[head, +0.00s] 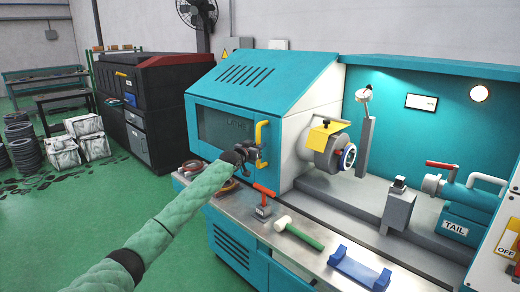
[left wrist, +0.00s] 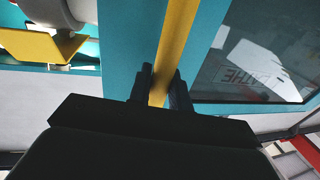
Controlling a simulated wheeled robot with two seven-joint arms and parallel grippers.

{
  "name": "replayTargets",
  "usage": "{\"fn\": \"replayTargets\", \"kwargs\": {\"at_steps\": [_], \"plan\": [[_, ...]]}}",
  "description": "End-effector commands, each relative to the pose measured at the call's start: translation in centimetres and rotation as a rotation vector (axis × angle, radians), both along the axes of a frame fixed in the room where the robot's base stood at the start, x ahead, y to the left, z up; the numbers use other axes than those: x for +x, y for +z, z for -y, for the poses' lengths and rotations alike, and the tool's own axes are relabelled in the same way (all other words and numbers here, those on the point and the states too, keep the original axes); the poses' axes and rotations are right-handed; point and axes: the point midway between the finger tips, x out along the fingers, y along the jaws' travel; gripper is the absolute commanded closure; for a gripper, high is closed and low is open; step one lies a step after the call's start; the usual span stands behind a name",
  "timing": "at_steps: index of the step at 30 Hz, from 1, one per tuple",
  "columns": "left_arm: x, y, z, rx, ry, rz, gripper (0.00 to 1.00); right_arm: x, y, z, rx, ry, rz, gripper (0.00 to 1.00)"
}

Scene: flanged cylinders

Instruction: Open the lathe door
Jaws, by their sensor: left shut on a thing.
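The lathe door (head: 208,84) is a teal sliding cover with a dark window (head: 222,128), standing at the left part of the lathe. The chuck and the work area to its right are uncovered. A yellow vertical handle (head: 262,135) is on the door's front, near its right edge. My left gripper (head: 258,158) is at the lower part of this handle. In the left wrist view the yellow handle (left wrist: 178,40) runs between the two dark fingers (left wrist: 160,88), which are shut on it. The window with lettering also shows there (left wrist: 262,60). My right gripper is not in view.
A chuck with a yellow guard (head: 322,138) is right of the door. The tailstock (head: 465,195) stands at the right.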

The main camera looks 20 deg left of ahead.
Motion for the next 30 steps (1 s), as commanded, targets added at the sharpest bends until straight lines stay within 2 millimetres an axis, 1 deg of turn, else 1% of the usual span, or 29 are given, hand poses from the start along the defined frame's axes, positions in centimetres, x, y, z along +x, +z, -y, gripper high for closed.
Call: {"fn": "replayTargets", "kwargs": {"at_steps": [9,10,12,13,22,26,29,30], "plan": [[0.0,0.0,-0.1,0.001,0.001,-0.001,1.0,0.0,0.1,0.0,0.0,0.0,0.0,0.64],[0.0,0.0,-0.1,0.001,0.001,-0.001,0.78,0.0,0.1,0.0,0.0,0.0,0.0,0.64],[0.0,0.0,-0.1,0.001,0.001,-0.001,0.65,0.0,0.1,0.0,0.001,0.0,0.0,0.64],[0.0,0.0,-0.1,0.001,0.001,-0.001,0.6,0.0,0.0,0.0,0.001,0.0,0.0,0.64],[-0.1,-0.1,-0.1,0.0,0.0,-0.001,0.6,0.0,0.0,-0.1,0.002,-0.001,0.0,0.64],[-0.8,-0.3,-0.2,0.0,0.0,-0.003,0.6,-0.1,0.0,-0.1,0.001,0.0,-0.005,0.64],[-1.9,-0.4,-0.4,0.001,0.0,-0.002,0.6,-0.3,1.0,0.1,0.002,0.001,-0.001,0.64],[-2.5,-0.4,-0.4,0.002,-0.001,-0.001,0.6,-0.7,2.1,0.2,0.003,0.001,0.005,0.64]]}}
